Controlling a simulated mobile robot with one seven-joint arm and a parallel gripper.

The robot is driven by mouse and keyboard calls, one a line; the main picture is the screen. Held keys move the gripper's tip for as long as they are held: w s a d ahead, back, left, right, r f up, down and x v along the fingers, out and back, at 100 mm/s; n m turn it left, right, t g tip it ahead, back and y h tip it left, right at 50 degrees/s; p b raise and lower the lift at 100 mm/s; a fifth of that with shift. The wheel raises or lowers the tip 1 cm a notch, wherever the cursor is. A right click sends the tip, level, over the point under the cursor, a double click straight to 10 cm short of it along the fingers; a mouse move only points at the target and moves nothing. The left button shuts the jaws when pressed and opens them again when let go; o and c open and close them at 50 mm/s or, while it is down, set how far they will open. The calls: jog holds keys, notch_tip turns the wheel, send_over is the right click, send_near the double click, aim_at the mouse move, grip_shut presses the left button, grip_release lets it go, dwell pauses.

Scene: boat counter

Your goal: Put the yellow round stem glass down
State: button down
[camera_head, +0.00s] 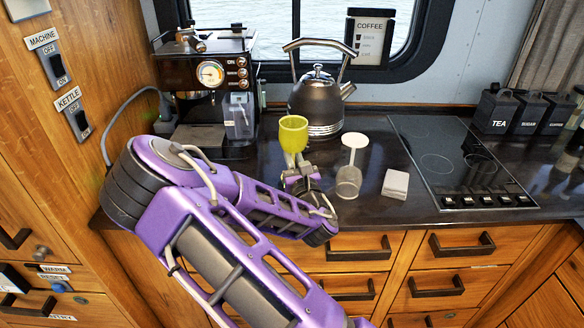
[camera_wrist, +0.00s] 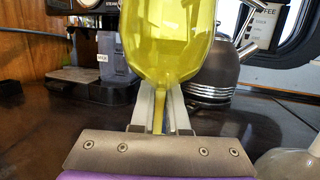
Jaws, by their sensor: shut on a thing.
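The yellow round stem glass (camera_head: 293,134) is upright above the dark counter in the head view, its bowl above my gripper (camera_head: 299,170). In the wrist view its bowl (camera_wrist: 168,40) fills the upper middle, and its stem runs down between my gripper's fingers (camera_wrist: 162,108). My gripper is shut on the stem. The foot of the glass is hidden, so I cannot tell whether it touches the counter (camera_head: 370,208).
A clear stem glass (camera_head: 349,181) stands upside down to the right, beside a small white stack (camera_head: 395,184). Behind are a kettle (camera_head: 316,104) and a coffee machine (camera_head: 207,78). A hob (camera_head: 450,160) is at right. Some counter before the kettle is clear.

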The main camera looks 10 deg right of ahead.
jog(key=shift+f, duration=2.1)
jog(key=shift+f+b, duration=0.1)
jog(key=shift+b, duration=0.2)
jog(key=shift+f, duration=0.15)
jog(key=c, duration=0.9)
grip_release()
